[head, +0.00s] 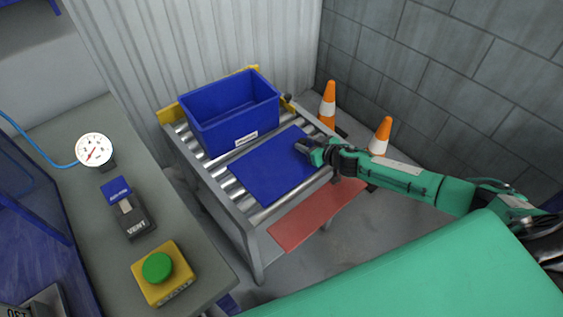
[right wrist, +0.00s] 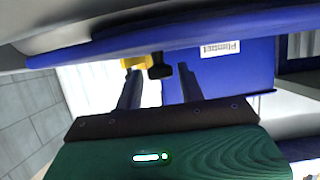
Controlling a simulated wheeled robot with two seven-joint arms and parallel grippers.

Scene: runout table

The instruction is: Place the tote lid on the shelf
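The blue tote lid (head: 268,172) lies flat on the roller table beside the tote. In the right wrist view it is a blue slab (right wrist: 130,45) across the top, over a grey rail. My right gripper (head: 304,147) is at the lid's right part. In the wrist view its two fingers (right wrist: 158,85) are apart, with a gap between them, and do not visibly clamp the lid. A red flat panel (head: 315,212) sits low at the table's near side; I cannot tell if it is the shelf. My left gripper is not in view.
An open blue tote (head: 223,128) stands on the rollers (head: 236,189) behind the lid. Two orange cones (head: 328,103) (head: 380,136) stand by the block wall. A bench (head: 100,210) at left holds a gauge (head: 93,149) and a green button on a yellow box (head: 162,287).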

